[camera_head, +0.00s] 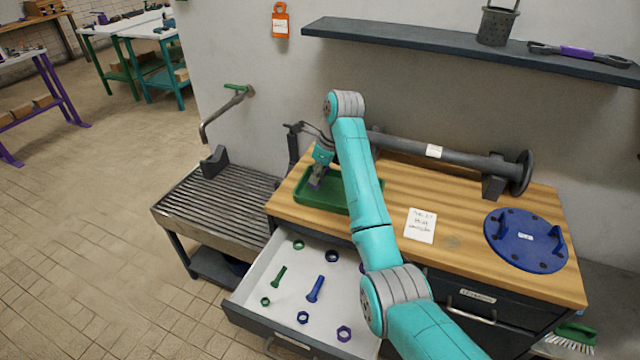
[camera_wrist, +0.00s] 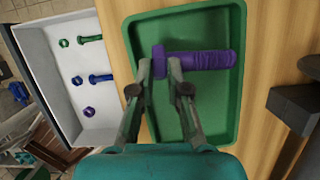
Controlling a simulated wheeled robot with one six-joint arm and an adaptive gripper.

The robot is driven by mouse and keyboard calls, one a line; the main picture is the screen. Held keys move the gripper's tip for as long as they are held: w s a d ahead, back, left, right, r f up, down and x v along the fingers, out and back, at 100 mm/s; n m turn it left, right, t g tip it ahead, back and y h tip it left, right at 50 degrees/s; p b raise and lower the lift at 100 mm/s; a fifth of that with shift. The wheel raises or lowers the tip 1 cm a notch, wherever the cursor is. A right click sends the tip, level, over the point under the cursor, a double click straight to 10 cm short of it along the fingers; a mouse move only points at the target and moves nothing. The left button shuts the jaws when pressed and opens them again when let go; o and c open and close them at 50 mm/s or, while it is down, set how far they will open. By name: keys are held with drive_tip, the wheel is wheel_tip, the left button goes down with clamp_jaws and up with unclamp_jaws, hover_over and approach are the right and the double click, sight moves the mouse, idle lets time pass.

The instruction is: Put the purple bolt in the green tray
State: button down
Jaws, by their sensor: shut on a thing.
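The purple bolt (camera_wrist: 205,60) is between the fingertips of my gripper (camera_wrist: 160,70) in the wrist view, gripped near its head. My gripper is shut on it. The bolt lies across the view, over the inside of the green tray (camera_wrist: 238,125); I cannot tell whether it touches the tray floor. In the head view the green tray (camera_head: 306,198) sits on the left end of the wooden worktop, and my gripper (camera_head: 316,183) is over it, pointing down. My arm hides the tray's right part in the head view.
An open drawer (camera_head: 255,318) below the tray holds green and blue bolts and several nuts. A dark pipe (camera_head: 460,158) lies along the back of the worktop (camera_head: 460,240). A blue flange (camera_head: 525,240) and a white note (camera_head: 420,226) are on the right.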

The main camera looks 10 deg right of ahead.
wheel_tip(320, 180, down, 3)
drive_tip(key=shift+f, duration=0.25)
drive_tip(key=shift+f, duration=0.1)
drive_tip(key=c, duration=1.2)
unclamp_jaws()
drive_tip(key=shift+o, duration=0.2)
drive_tip(key=v, duration=0.7)
drive_tip(key=shift+r, duration=0.35)
drive_tip(key=shift+s, duration=0.1)
